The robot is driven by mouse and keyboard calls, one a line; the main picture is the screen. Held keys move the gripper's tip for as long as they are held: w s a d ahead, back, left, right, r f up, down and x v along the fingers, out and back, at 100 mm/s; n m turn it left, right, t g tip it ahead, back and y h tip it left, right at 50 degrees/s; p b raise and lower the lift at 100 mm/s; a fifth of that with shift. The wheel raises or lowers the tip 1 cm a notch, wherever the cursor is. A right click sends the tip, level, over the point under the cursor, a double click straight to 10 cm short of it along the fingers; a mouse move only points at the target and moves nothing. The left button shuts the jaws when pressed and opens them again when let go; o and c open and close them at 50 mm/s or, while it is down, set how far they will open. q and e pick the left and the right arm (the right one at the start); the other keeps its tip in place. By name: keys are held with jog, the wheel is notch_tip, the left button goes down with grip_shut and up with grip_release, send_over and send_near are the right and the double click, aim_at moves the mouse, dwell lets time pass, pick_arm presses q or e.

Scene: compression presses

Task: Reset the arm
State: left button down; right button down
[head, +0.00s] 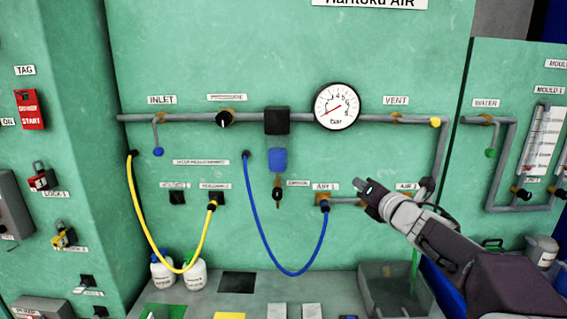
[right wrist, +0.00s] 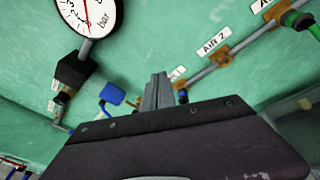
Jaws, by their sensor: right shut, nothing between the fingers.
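My right arm comes in from the lower right in the head view. My left gripper is not in view.
A pressure gauge (head: 337,106) and grey pipe (head: 185,117) run across the panel. A yellow hose (head: 142,225) and a blue hose (head: 262,234) hang in loops. Two white bottles (head: 194,275) and a grey bin (head: 372,290) stand on the bench below.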

jog(key=s+a+f+m+g+h, duration=0.1)
jog(key=s+f+m+g+h, duration=0.15)
jog(key=s+f+m, duration=0.6)
jog(key=s+a+f+m+g+h, duration=0.15)
jog(key=f+m+g, duration=0.35)
jog(key=f, duration=0.8)
jog(key=s+f+m+g, duration=0.4)
jog(key=s+f+m, duration=0.2)
jog(key=s+m, duration=0.3)
jog(key=s+f+m+g+y, duration=0.1)
jog(key=s+f+m+g, duration=0.3)
jog(key=s+f+m, duration=0.3)
jog(key=s+m+p, duration=0.1)
jog(key=s+m, duration=0.1)
jog(key=s, duration=0.3)
jog(key=shift+s+a, duration=0.15)
jog(key=shift+s, duration=0.05)
